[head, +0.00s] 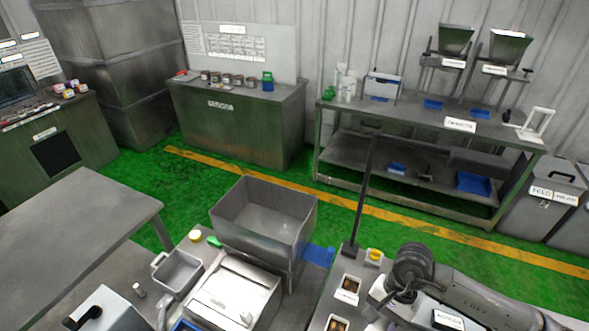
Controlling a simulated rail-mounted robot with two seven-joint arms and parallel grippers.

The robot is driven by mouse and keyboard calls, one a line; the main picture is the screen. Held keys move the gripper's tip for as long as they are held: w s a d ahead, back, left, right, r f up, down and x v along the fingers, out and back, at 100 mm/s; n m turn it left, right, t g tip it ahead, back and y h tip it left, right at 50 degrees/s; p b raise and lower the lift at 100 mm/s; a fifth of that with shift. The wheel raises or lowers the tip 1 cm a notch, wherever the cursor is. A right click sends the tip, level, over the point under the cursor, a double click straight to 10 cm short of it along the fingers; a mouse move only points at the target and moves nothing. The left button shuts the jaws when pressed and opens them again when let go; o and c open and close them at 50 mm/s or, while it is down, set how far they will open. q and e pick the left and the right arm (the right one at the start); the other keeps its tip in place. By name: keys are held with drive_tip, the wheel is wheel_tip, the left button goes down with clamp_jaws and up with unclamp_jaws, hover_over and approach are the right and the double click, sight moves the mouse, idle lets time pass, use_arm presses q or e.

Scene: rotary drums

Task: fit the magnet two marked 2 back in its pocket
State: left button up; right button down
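I cannot make out the magnet marked 2 or its pocket in the head view; they are hidden or too small to read. My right arm comes in from the lower right, and its dark round wrist is over the front bench (318,300). The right gripper's fingers are hidden or cut off, so I cannot see whether it holds anything. My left gripper is not in view. A small white label with dark text (448,319) is beside my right arm at the bottom edge.
A deep grey bin (264,240) stands behind a pale lidded box (232,291). Small white trays with brown contents (346,288) are left of my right arm, near a dark upright post (364,190). A bare grey table (75,235) is at left. Green floor lies beyond.

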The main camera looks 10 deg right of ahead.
drive_tip(key=w+a+r+n+g+h, duration=0.1)
drive_tip(key=w+r+n+h, duration=0.1)
drive_tip(key=r+n, duration=0.45)
drive_tip(key=w+a+r+n+h, duration=0.1)
drive_tip(key=w+a+r+n, duration=0.15)
drive_tip(key=r, duration=0.65)
drive_tip(key=s+r+p, duration=0.4)
drive_tip(key=r+p, duration=0.4)
drive_tip(key=p, duration=0.2)
drive_tip(key=s+d+r+p, duration=0.1)
drive_tip(key=s+r+p, duration=0.4)
drive_tip(key=p, duration=0.5)
wheel_tip(320, 180, up, 3)
drive_tip(key=shift+f+n, duration=0.15)
drive_tip(key=shift+n, duration=0.15)
